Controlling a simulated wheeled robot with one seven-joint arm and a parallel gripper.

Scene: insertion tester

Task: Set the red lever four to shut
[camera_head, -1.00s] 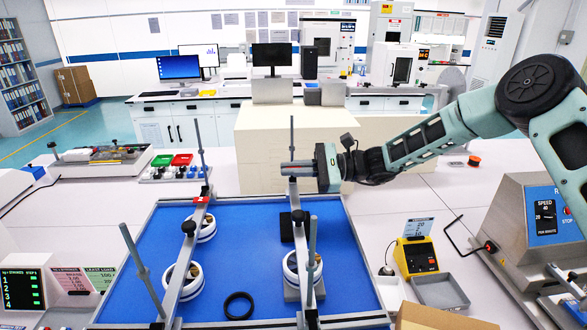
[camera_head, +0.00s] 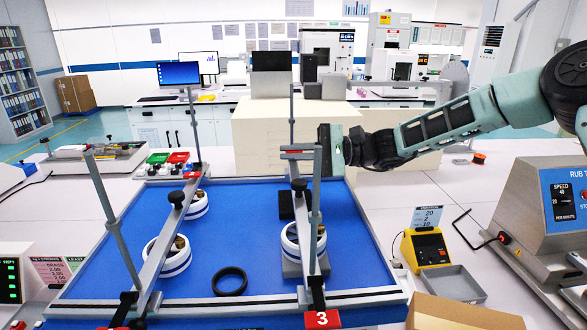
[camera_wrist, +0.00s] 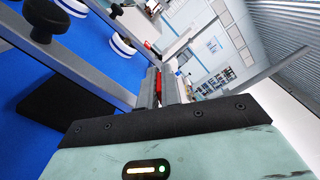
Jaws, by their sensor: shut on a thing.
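The red lever (camera_head: 297,148) is at the far end of the right-hand metal bar (camera_head: 296,185), by the frame's back edge. My gripper (camera_head: 298,153) reaches it from the right, its fingers shut on it. In the wrist view the red lever (camera_wrist: 158,86) shows as a thin red piece between the fingers. The fingers hide most of it, and its number cannot be read. A red tag marked 3 (camera_head: 322,319) is at the near end of the same bar. Another red piece (camera_head: 194,175) is at the far end of the left-hand bar.
White ringed cups (camera_head: 170,258) stand under the bars on the blue bed (camera_head: 235,215). Upright rods (camera_head: 317,205) rise from the frame corners. A black ring (camera_head: 229,281) lies in front. A yellow device (camera_head: 427,248) and a grey machine (camera_head: 550,215) stand at right.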

